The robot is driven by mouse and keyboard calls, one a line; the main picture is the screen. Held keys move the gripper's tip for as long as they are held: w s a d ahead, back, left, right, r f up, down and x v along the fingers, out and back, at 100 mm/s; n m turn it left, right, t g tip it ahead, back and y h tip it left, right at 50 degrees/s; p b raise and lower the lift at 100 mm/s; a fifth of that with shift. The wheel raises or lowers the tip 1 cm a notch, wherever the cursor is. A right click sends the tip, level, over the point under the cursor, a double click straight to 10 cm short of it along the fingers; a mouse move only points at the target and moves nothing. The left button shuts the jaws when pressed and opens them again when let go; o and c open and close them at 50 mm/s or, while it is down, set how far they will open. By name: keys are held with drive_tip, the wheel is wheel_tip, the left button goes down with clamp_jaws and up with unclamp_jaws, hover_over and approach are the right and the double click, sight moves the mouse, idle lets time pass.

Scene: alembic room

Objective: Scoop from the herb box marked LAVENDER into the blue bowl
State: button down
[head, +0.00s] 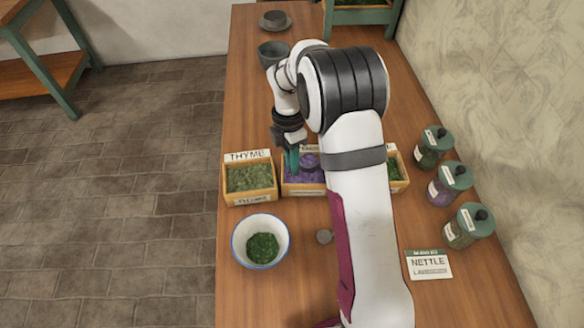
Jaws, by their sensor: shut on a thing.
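My gripper (291,146) is above the middle herb box and shut on a teal handle (293,160), probably the scoop's. The handle points down into the box, and its lower end is hard to make out. The middle box (303,192) holds purple herb; my arm covers its right part, and its label cannot be read. A darker purple round shape (308,162) shows at its far side. A white bowl with a blue rim (236,240) stands in front of the boxes, with some green herb in its bottom.
Left is a box marked THYME (250,199); another green-filled box (404,185) is half hidden right. Lidded jars (439,185) line the right side near a NETTLE card (428,264).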

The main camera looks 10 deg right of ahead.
drive_tip(key=shift+r, duration=1.4)
drive_tip(key=s+a+m+g+y, duration=0.3)
drive_tip(key=s+a+g+y, duration=0.4)
drive_tip(key=s+a+y, duration=0.4)
drive_tip(key=s, duration=0.4)
drive_tip(key=shift+s+a+r+m, duration=0.2)
drive_tip(key=shift+s+r+m, duration=0.05)
drive_tip(key=shift+m, duration=0.15)
